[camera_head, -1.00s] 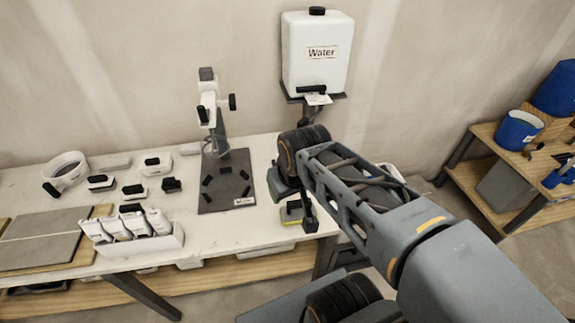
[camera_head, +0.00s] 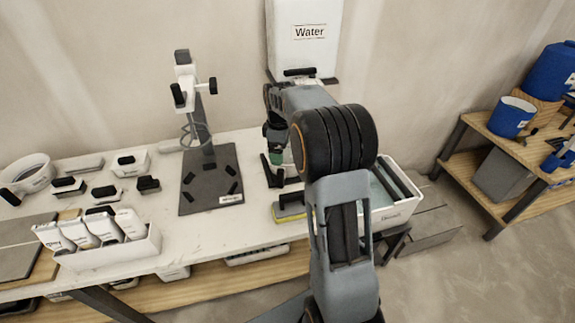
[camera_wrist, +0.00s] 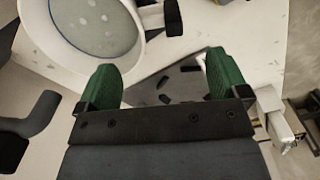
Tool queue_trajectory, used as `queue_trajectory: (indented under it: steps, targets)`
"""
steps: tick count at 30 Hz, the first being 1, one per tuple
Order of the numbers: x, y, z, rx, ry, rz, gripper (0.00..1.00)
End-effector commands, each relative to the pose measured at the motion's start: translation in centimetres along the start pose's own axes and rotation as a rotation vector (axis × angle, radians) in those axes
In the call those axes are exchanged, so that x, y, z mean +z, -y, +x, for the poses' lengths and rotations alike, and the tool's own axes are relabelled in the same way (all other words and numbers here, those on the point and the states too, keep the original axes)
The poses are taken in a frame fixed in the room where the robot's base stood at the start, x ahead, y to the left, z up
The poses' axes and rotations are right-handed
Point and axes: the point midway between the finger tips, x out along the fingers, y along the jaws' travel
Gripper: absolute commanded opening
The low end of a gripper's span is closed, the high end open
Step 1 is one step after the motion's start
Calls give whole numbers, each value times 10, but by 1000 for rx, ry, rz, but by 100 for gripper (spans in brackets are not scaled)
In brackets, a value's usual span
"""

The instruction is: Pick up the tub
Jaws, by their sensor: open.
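A round white vessel (camera_wrist: 100,28) with a speckled grey inside fills the upper left there, beyond the fingers. I cannot tell for sure that it is the same tub.
A stand on a dark plate (camera_head: 210,185) is at mid-bench. White packets in a tray (camera_head: 105,245) are at front left. A white basin (camera_head: 395,210) is at the bench's right end. A water tank (camera_head: 303,35) hangs behind. A blue bucket (camera_head: 512,117) is on the right shelf.

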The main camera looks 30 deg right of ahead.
Motion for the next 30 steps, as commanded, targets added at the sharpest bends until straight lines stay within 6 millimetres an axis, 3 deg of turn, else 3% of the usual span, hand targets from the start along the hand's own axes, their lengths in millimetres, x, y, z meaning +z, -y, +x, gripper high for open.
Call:
queue_trajectory:
  steps: [7, 16, 24, 30]
  targets:
    - [1, 0, 40, -1, 1, 3, 93]
    - [1, 0, 58, -1, 0, 4, 93]
    - [4, 0, 94, -2, 1, 4, 93]
    - [4, 0, 105, 0, 0, 4, 93]
